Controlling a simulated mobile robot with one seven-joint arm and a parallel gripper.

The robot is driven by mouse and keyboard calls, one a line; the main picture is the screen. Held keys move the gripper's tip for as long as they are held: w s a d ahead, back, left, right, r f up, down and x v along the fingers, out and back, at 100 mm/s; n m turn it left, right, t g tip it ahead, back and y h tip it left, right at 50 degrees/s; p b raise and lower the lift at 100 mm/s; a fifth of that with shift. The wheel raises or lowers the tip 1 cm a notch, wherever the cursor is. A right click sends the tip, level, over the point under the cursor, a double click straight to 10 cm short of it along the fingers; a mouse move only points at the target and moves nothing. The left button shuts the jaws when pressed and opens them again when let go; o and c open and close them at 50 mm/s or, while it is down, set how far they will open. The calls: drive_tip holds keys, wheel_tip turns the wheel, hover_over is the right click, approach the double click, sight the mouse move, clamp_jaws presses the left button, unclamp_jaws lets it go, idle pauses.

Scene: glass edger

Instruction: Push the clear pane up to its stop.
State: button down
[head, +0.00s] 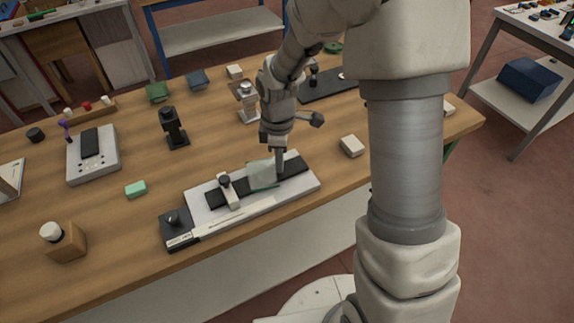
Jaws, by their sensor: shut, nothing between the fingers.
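The clear pane (262,175) is a pale greenish, see-through sheet. It lies on the black strip (292,168) of a white bed (305,186) on the wooden bench. A small gap seems to show between the pane and this block, but I cannot tell exactly. My gripper (280,176) is shut and empty, pointing down at the pane's right edge. Whether the fingertips touch the pane is unclear at this size.
A black plate with a knob (173,222) is at the bed's left end. A green block (136,189), a black stand (174,130) and a cream block (352,146) stand around the bed. My arm hides part of the right side.

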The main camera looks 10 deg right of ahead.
sight(268, 173)
drive_tip(key=shift+s+a, duration=0.25)
drive_tip(key=shift+a, duration=0.5)
drive_tip(key=shift+s+a, duration=0.25)
drive_tip(key=shift+a, duration=0.5)
drive_tip(key=shift+w+d+r+p, duration=0.1)
drive_tip(key=shift+d+r+p, duration=0.05)
drive_tip(key=shift+r+p, duration=0.6)
drive_tip(key=shift+d+r+p, duration=0.2)
drive_tip(key=shift+r+p, duration=0.3)
drive_tip(key=shift+r, duration=0.4)
drive_tip(key=shift+w+d+r+p, duration=0.1)
drive_tip(key=shift+d+r+p, duration=0.05)
drive_tip(key=shift+r+p, duration=0.6)
drive_tip(key=shift+r, duration=0.1)
drive_tip(key=shift+r, duration=0.2)
drive_tip(key=s+d+r+m+t, duration=0.2)
drive_tip(key=s+d+r+m, duration=0.2)
drive_tip(key=s+r+m, duration=0.3)
drive_tip(key=s+d+r+m+t, duration=0.3)
drive_tip(key=s+d+r+m, duration=0.2)
drive_tip(key=r, duration=0.9)
drive_tip(key=shift+s+d+r+m+t, duration=0.15)
drive_tip(key=shift+s+m+t, duration=0.15)
drive_tip(key=shift+s+m, duration=2)
drive_tip(key=shift+s+n, duration=0.45)
drive_tip(key=shift+n, duration=0.05)
